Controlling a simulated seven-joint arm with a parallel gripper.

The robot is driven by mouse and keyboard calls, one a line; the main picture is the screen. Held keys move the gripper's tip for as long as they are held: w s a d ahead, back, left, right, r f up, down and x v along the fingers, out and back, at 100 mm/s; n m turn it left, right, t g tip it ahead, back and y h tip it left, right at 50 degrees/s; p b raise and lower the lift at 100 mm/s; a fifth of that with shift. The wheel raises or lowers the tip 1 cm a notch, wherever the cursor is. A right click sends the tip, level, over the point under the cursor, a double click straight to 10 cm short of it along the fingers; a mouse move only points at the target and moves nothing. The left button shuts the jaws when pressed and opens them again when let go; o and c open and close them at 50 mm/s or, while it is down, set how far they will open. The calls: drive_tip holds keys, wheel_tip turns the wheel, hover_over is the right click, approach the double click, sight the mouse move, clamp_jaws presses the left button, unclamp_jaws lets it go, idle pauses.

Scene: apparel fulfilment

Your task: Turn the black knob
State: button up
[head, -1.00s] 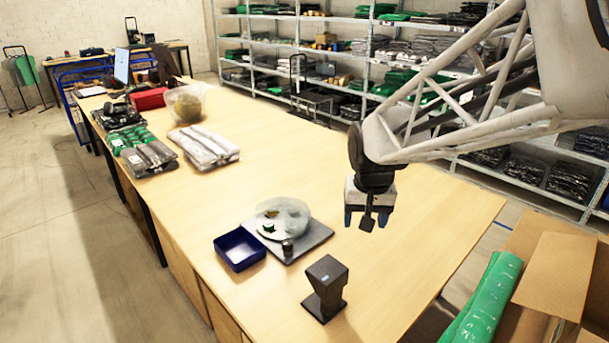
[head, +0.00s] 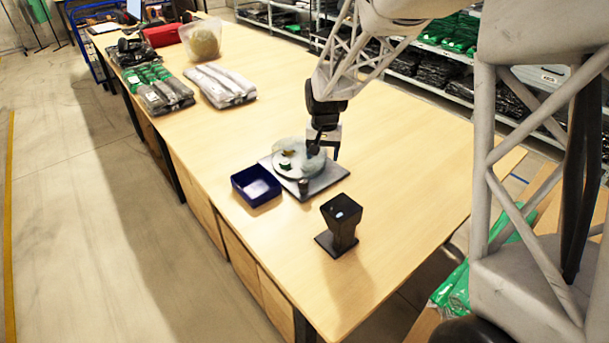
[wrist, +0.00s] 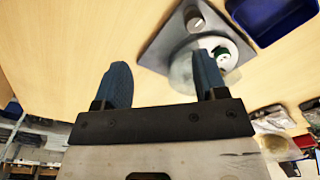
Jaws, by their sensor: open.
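The black knob (head: 303,186) is a small upright cylinder at the front corner of a grey base plate (head: 326,181). In the wrist view the knob (wrist: 195,20) shows a pale line on its top. A clear round turntable (head: 290,168) with small green and yellowish pieces sits on the plate behind the knob. My gripper (head: 323,152) is open and empty above the turntable's right side, up and right of the knob. In the wrist view its blue fingers (wrist: 164,82) are wide apart; the right one overlaps the turntable, and the knob lies beyond the fingertips.
A blue open bin (head: 240,191) stands just left of the plate. A dark flared stand (head: 340,222) is close in front of it. Bagged garments (head: 220,85) and a clear bin (head: 201,40) lie further back. The table right of the plate is clear.

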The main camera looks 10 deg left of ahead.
hover_over(303, 180)
wheel_tip(303, 180, down, 8)
drive_tip(key=shift+s+r, duration=0.1)
drive_tip(key=shift+f, duration=3.9)
drive_tip(key=c, duration=0.9)
